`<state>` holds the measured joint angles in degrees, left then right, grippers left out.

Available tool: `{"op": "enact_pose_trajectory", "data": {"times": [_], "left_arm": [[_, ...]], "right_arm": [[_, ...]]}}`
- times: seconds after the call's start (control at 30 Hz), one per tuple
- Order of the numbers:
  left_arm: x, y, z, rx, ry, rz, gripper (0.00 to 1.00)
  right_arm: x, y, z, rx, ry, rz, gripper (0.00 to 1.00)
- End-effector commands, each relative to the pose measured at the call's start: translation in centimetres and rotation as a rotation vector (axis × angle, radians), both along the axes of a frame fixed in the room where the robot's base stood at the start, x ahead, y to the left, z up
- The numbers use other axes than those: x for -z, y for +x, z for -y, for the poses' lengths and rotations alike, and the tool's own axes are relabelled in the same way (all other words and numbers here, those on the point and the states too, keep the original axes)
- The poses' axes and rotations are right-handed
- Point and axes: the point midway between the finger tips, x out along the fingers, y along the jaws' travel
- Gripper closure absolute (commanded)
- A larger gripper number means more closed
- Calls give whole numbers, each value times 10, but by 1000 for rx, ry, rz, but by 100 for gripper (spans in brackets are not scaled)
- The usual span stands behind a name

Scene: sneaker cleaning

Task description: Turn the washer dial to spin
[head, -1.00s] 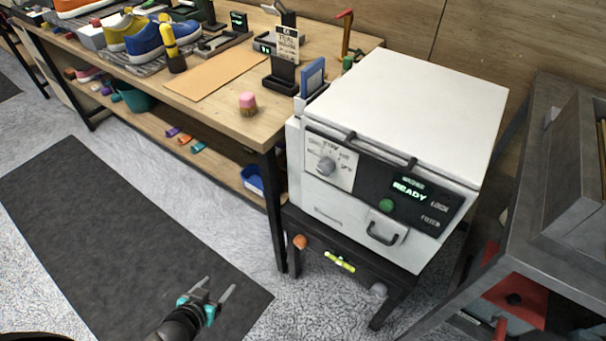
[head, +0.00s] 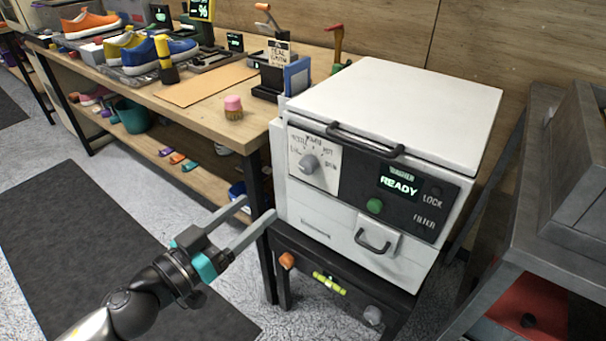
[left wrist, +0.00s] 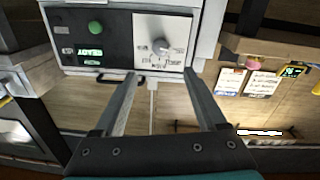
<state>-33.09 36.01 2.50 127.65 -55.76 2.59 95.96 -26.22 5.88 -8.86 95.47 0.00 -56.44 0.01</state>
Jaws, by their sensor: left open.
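The white washer (head: 400,100) stands on a dark stand, with its lid shut and a display reading READY. Its grey dial (head: 309,164) sits on a white panel with printed labels around it, at the left of the washer's front. My left gripper (head: 260,208) is open and empty, in front of the washer's left side, below and left of the dial and apart from it. In the left wrist view, which looks upside down, the dial (left wrist: 160,46) shows beyond the open fingers (left wrist: 160,74). My right gripper is not in view.
A green button (head: 375,206) and a filter handle (head: 373,240) are right of the dial. A wooden workbench (head: 205,115) with shoes and a pink-topped item (head: 233,107) stands to the left. A grey metal bench (head: 510,190) stands close on the right.

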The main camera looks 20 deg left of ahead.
Motion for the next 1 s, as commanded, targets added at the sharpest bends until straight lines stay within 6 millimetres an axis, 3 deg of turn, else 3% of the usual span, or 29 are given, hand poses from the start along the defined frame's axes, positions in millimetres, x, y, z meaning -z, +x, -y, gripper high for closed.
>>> {"op": "enact_pose_trajectory", "data": {"times": [1.0], "left_arm": [[-1,99,38,-4,3,1,26]], "right_arm": [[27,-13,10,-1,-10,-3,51]]}}
